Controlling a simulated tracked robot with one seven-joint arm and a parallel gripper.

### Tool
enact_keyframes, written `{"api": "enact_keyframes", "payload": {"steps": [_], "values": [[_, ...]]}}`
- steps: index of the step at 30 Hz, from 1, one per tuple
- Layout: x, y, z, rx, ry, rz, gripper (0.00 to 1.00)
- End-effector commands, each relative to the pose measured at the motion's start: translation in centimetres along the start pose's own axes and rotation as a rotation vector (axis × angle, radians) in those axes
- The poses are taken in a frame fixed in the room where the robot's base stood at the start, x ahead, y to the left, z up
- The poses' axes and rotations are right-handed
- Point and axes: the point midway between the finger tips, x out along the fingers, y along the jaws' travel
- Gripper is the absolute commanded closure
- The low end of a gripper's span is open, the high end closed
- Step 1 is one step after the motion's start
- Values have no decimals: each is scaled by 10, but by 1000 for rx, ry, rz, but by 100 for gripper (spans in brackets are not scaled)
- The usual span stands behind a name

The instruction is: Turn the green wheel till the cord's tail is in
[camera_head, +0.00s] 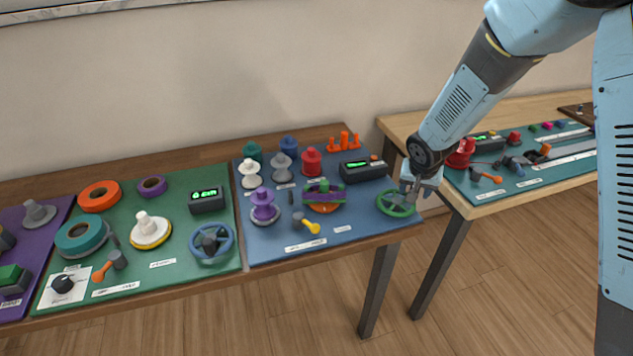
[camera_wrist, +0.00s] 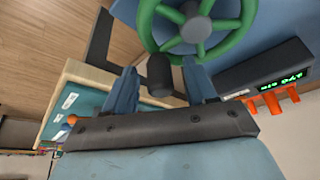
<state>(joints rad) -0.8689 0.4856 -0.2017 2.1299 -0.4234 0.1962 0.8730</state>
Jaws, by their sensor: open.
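The green wheel (camera_head: 391,212) lies at the right front corner of the blue mat. Its green rim and spokes fill the top of the wrist view (camera_wrist: 238,42), with a dark knob (camera_wrist: 160,75) sticking out from the rim. My gripper (camera_head: 406,192) is over the right side of the wheel. In the wrist view my gripper (camera_wrist: 160,77) is open, with one blue finger on each side of the dark knob; I cannot tell whether either finger touches it. I cannot make out the cord or its tail.
Left of the wheel are a black box with a green display (camera_head: 363,170), a purple and green device (camera_head: 323,193) and several spools. Orange pegs (camera_head: 344,142) stand behind the box. A second table (camera_head: 487,207) stands to the right, across a gap.

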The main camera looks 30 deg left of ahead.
Motion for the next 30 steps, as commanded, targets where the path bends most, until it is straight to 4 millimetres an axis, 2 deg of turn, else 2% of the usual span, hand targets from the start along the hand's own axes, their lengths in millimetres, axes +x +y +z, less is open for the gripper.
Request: {"api": "enact_keyframes", "payload": {"steps": [5,21,30], "values": [[-13,-1,-1,0,2,-2,44],[-99,0,-1,0,2,-2,44],[-131,0,0,0,0,-1,44]]}}
